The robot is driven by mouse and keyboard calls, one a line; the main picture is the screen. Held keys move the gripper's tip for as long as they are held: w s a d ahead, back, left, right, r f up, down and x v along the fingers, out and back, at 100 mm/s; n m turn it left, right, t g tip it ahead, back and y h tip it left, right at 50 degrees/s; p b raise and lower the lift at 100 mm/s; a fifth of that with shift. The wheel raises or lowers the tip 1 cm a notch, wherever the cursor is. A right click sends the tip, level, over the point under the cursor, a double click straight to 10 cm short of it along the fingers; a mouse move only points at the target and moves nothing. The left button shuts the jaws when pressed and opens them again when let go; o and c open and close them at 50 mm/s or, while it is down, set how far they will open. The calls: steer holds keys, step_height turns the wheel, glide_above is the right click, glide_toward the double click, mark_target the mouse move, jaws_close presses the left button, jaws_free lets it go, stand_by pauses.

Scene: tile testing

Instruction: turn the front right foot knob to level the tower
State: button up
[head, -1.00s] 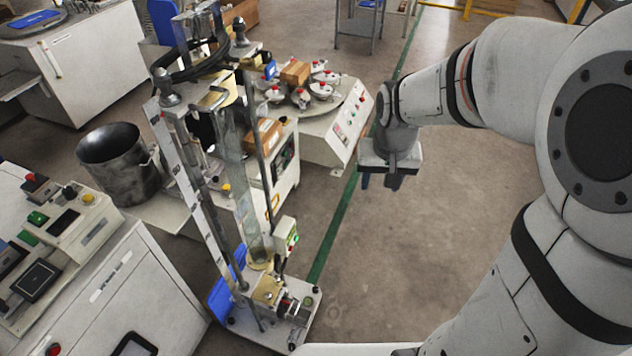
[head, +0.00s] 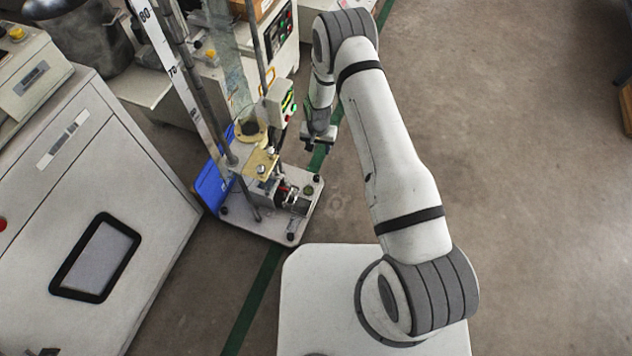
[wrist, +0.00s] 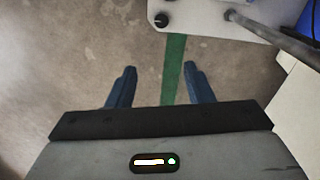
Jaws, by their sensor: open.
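The tall tower stands on a pale base plate (head: 262,226) in the head view. Dark foot knobs show at the plate's right corner (head: 316,178), its near corner (head: 290,237) and its left corner (head: 224,210). My gripper (head: 318,147) is just above and beyond the right corner in the head view, apart from the plate. In the wrist view my gripper (wrist: 160,70) is open and empty over the floor. One black foot knob (wrist: 161,19) shows beyond the fingertips, at the corner of the plate (wrist: 190,8). The tower's top is out of view.
A metal column (wrist: 262,34) rises from the plate close to that knob. A small control box (head: 280,103) with a green button is on the tower near my arm. A large white cabinet (head: 150,165) stands left.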

mark_target(317, 177)
steer(key=f+b, duration=0.1)
steer(key=f, duration=0.4)
steer(key=s+f+b, duration=0.1)
steer(key=f, duration=0.5)
steer(key=s+f+b, duration=0.1)
steer(key=f+b, duration=0.1)
steer(key=f, duration=0.3)
steer(key=shift+a+f, duration=0.3)
steer(key=shift+a, duration=0.05)
steer(key=c, duration=1)
